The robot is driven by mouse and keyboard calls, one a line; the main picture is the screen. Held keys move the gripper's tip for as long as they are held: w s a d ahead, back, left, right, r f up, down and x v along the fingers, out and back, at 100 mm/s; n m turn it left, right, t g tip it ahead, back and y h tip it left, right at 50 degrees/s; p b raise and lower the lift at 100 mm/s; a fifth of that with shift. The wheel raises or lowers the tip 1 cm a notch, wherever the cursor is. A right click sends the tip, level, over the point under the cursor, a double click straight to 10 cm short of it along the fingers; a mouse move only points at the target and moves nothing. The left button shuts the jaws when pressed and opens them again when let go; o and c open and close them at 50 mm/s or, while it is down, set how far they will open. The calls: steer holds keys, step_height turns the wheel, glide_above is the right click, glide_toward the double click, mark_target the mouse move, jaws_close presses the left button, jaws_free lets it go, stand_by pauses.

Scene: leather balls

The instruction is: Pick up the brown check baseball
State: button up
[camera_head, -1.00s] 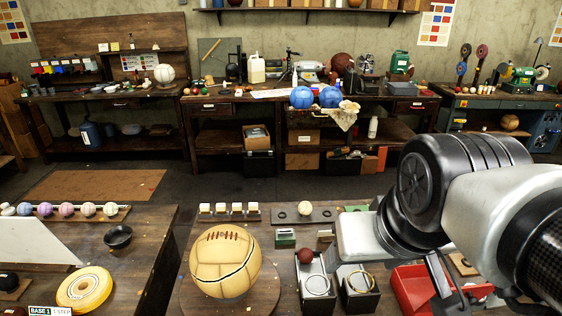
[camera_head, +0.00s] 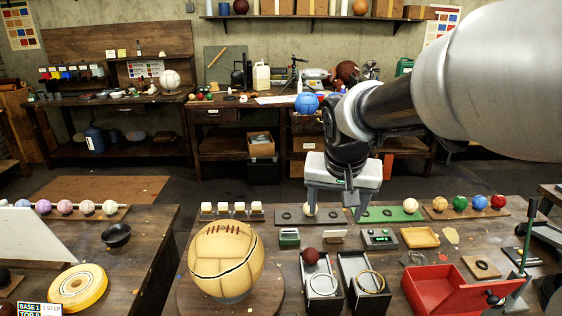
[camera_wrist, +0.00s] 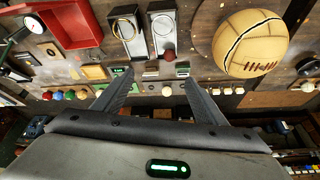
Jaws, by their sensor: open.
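My gripper (camera_head: 333,212) hangs fingers-down over the back of the front workbench, open and empty. In the wrist view its two fingers (camera_wrist: 160,76) are spread wide. A tan-brown patterned ball (camera_head: 440,204) sits at the left end of a wooden rack, right of my gripper; it best fits the brown check baseball, though its check is too small to confirm. It seems to show in the wrist view too (camera_wrist: 83,94). A cream ball (camera_head: 309,209) on a dark holed strip is partly hidden by my left finger; it also shows between the fingers (camera_wrist: 167,91).
Green (camera_head: 460,203), blue (camera_head: 479,202) and red (camera_head: 498,201) balls share the rack (camera_head: 430,214). A large tan ball (camera_head: 226,258) stands front left. A dark red ball (camera_head: 311,256), two ring stands and a red tray (camera_head: 440,288) are in front.

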steer(key=m+b, duration=0.2)
steer(key=b, duration=0.3)
glide_toward(310, 252)
steer(key=shift+g+h, duration=0.3)
steer(key=shift+h, duration=0.1)
steer(key=w+f, duration=0.2)
steer(key=f, duration=0.1)
steer(key=shift+w+a+f, duration=0.1)
steer(key=shift+f, duration=0.2)
steer(key=shift+x, duration=3.15)
steer(key=c, duration=1.2)
